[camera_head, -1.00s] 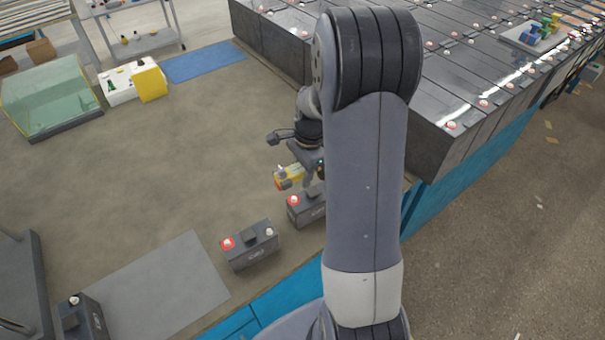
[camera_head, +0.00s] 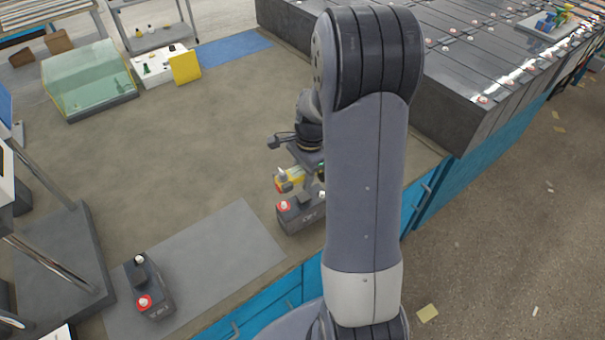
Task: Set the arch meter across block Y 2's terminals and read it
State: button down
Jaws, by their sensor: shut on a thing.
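My gripper (camera_head: 315,177) hangs near the middle, partly behind my arm, shut on the yellow arch meter (camera_head: 290,180). The meter appears just above a dark grey battery block (camera_head: 298,215) with a red-ringed terminal (camera_head: 285,206) at its left end. My arm hides the block's right side. I cannot tell whether the meter touches it. A second dark block (camera_head: 152,290) stands to the lower left, with a white terminal (camera_head: 140,259) and a red-ringed terminal (camera_head: 144,301). Neither label is readable, so I cannot tell which is Y 2. The meter's reading is not visible.
A grey mat (camera_head: 220,250) lies around the lower-left block. A metal stand (camera_head: 65,260) is at left. A glass-sided case (camera_head: 90,80) and a white tray with a yellow panel (camera_head: 160,68) stand behind. A large dark battery bank (camera_head: 440,110) is at right. The middle floor is clear.

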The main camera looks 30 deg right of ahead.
aim_at(301, 197)
jog(key=shift+f+b, duration=2.1)
jog(key=shift+f, duration=0.85)
jog(key=shift+f+b, duration=0.75)
jog(key=shift+f, duration=0.45)
jog(key=c, duration=0.8)
grip_release()
jog(key=shift+c, duration=0.2)
jog(key=shift+r, duration=0.1)
jog(key=r, duration=0.3)
jog(key=d+r, duration=0.1)
jog(key=r, duration=0.6)
jog(key=shift+w+d+r, duration=0.1)
jog(key=shift+d+r, duration=0.15)
jog(key=shift+r, duration=0.05)
jog(key=shift+a+f+p, duration=0.15)
jog(key=shift+a+f, duration=0.1)
jog(key=shift+f, duration=1.35)
jog(key=shift+a+f+p, duration=0.2)
jog(key=shift+a+f, duration=0.1)
jog(key=shift+f, duration=1.3)
jog(key=shift+a+f+p, duration=0.15)
jog(key=shift+a+f, duration=0.1)
jog(key=shift+f, duration=1.35)
